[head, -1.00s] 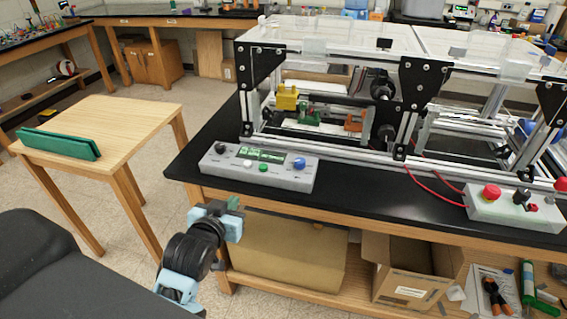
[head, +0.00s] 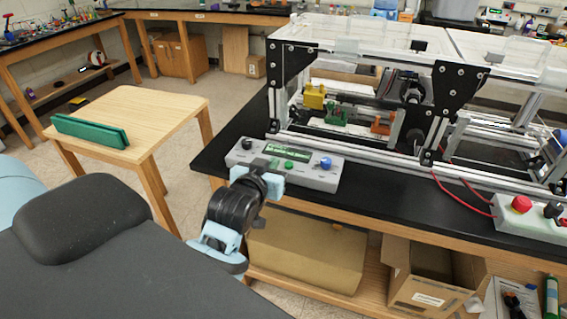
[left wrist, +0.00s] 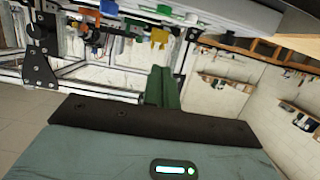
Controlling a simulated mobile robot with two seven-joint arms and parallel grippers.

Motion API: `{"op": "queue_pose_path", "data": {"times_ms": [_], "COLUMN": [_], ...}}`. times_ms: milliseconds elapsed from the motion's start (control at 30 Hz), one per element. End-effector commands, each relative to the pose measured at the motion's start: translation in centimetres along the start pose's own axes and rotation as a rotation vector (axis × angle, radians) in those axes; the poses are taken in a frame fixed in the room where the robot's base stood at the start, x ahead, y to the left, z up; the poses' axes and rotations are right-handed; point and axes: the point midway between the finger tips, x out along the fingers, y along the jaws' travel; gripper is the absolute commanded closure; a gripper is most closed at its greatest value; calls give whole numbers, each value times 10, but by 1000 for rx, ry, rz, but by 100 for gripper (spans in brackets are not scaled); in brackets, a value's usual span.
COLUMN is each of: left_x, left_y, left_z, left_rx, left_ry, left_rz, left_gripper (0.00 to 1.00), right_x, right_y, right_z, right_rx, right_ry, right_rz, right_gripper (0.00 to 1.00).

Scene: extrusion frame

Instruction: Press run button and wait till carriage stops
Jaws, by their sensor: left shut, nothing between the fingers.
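The grey control box (head: 300,178) sits on the black tabletop. It has a black knob (head: 247,144), a green lit display (head: 292,155), a green button (head: 289,165) and a blue knob (head: 325,162). My left gripper (head: 272,163) is shut and empty, with its tip in front of the box's left-middle part, left of the green button. I cannot tell whether it touches the box. It hides the white button area. In the left wrist view its green fingers (left wrist: 160,86) are together. Inside the extrusion frame are yellow (head: 314,95), green (head: 336,115) and orange (head: 381,125) parts; which is the carriage is unclear.
The aluminium extrusion frame (head: 455,155) stands behind the box. Another grey box with a red button (head: 521,204) is at the right, with red cables. A wooden table (head: 165,110) with a green bar stands left. A cardboard box (head: 425,290) is on the lower shelf.

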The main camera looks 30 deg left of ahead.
Motion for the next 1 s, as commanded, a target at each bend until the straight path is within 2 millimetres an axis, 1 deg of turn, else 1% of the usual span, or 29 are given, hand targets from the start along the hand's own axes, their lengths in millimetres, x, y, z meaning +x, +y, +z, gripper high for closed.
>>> {"op": "queue_pose_path", "data": {"times_ms": [200,500,600,700,833,1000], "left_x": [37,85,89,91,93,94], "left_y": [0,-1,-1,-1,-1,-1], "left_z": [-2,-1,16,28,36,39], "left_rx": [1,1,1,0,0,0], "left_ry": [3,1,-4,-2,0,2], "left_rz": [-1,-1,-1,0,0,0], "left_gripper": [100,100,100,100,100,100], "right_x": [0,0,0,0,0,0], "right_y": [0,0,0,0,0,0], "right_z": [-3,-2,-1,0,0,0], "right_rx": [-1,-1,-1,-1,-1,-1], "right_ry": [6,5,2,0,-1,-1], "right_rz": [1,1,0,0,0,-1], "right_gripper": [64,64,64,64,64,64]}}
